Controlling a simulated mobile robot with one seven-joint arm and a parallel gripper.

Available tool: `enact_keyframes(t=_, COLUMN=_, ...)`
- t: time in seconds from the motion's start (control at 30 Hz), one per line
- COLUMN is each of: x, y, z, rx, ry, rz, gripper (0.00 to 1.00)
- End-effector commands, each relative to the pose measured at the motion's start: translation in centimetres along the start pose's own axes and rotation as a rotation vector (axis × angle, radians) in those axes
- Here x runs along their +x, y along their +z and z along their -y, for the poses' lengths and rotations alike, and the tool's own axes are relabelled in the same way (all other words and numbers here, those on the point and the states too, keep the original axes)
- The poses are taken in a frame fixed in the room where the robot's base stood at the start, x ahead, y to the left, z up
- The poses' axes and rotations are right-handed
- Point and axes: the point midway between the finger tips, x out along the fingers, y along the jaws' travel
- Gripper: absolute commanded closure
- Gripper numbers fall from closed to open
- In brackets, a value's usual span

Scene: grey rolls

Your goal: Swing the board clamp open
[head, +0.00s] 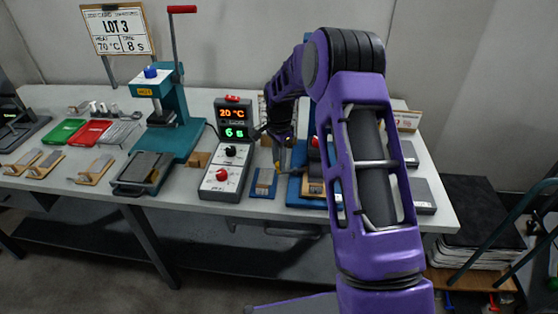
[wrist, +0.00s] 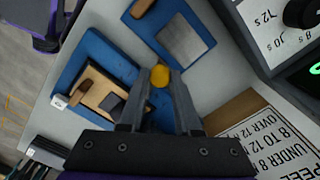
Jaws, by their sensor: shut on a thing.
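My gripper (wrist: 160,92) is shut on a yellow knob (wrist: 160,76), which shows just past the fingertips in the wrist view. I take this knob for the handle of the board clamp; the clamp's arm is hidden behind the fingers. To its left is a blue fixture (wrist: 88,52) with a tan board (wrist: 100,92) and a dark block (wrist: 112,102) on it. In the head view my gripper (head: 281,160) is low over the bench, beside the blue base (head: 294,188). My own arm hides much of the fixture there.
A blue plate with a grey metal pad (wrist: 183,42) lies close beside the fixture. A control box (head: 227,178) reads 20 °C and 6 s. A teal press (head: 170,120) stands farther left. A printed card (wrist: 270,145) is near my gripper. Trays and wooden blocks fill the bench's left.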

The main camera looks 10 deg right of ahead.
Motion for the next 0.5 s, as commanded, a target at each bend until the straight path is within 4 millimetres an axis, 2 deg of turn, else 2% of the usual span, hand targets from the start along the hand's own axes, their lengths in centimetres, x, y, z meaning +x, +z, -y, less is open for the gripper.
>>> enact_keyframes(t=0.27, x=0.0, y=0.2, z=-0.8, rx=-0.147, ry=0.000, rz=0.000, gripper=1.00)
enact_keyframes(t=0.5, x=0.0, y=0.3, z=-1.9, rx=-0.364, ry=0.000, rz=-0.002, gripper=1.00)
